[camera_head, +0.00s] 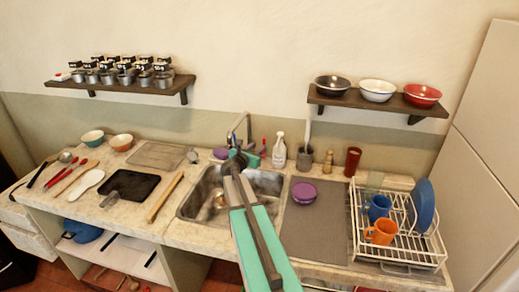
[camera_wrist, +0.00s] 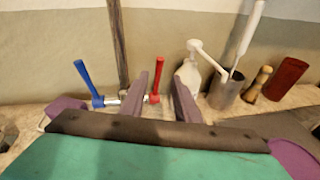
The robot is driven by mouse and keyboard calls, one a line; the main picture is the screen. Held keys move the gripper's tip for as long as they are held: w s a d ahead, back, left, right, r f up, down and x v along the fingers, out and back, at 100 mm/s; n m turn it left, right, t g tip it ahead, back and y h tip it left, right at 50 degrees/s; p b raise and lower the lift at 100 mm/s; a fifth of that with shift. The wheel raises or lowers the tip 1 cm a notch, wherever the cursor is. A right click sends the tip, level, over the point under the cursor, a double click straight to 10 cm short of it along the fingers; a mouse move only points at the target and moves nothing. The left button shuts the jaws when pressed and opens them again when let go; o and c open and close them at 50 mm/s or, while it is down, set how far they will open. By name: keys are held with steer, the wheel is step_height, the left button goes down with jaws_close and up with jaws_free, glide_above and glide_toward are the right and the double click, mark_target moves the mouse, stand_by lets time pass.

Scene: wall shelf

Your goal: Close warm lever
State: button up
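The warm lever is the red handle (camera_wrist: 158,78) on the right of the faucet; it stands roughly upright in the wrist view. The blue lever (camera_wrist: 83,78) is on the left and leans outward. The faucet's metal spout (camera_wrist: 118,45) rises between them. My gripper (camera_wrist: 163,82) is open, with its two purple-grey fingers apart. In the wrist view the red lever appears between the fingertips, close to the left one; I cannot tell whether they touch. In the head view my arm reaches over the sink (camera_head: 206,205) to the faucet (camera_head: 240,125) and hides its base.
A white soap bottle (camera_head: 279,152) and a metal utensil cup (camera_head: 305,160) stand right of the faucet. Purple items lie behind the sink (camera_head: 219,154) and on the grey mat (camera_head: 304,193). A dish rack (camera_head: 405,245) is at the right. Shelves hang above.

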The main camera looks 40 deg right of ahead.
steer(key=shift+b+v, duration=0.7)
steer(key=shift+v, duration=1.7)
